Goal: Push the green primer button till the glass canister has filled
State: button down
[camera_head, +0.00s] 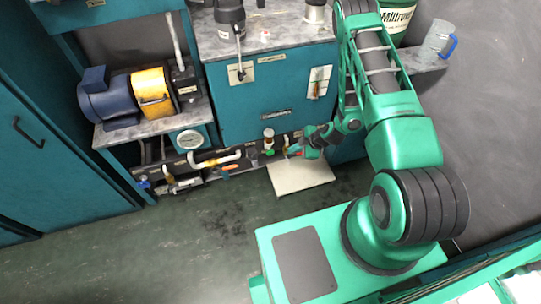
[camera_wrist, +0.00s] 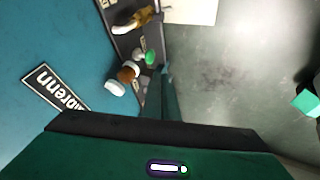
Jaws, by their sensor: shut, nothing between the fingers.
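The green primer button (camera_head: 269,152) is low on the pipe panel under the teal cabinet. It also shows in the wrist view (camera_wrist: 150,57) as a small green knob. Beside it stands a small canister with a pale cap and a brown band (camera_head: 268,142), also in the wrist view (camera_wrist: 126,74); I cannot make out its fill level. My gripper (camera_head: 297,149) is shut and empty, just right of the button in the head view. In the wrist view its narrow fingers (camera_wrist: 167,78) end close to the button, with a small gap seeming to remain; contact is unclear.
Pipes with yellow handles (camera_head: 207,163) and a round gauge (camera_head: 189,139) are left of the button. A blue and yellow motor (camera_head: 125,93) sits on a shelf above. A pale plate (camera_head: 302,179) lies on the floor below my gripper. The floor at front left is clear.

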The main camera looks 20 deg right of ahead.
aim_at(270, 153)
jog(key=shift+n, duration=0.5)
jog(key=f, duration=0.1)
jog(key=a+f, duration=0.1)
jog(key=f, duration=0.1)
jog(key=s+a+f, duration=0.1)
jog(key=f, duration=0.1)
jog(key=shift+a, duration=0.15)
jog(key=w+a+f, duration=0.3)
jog(key=w+f, duration=0.5)
jog(key=shift+w+a, duration=0.3)
jog(key=shift+a, duration=0.1)
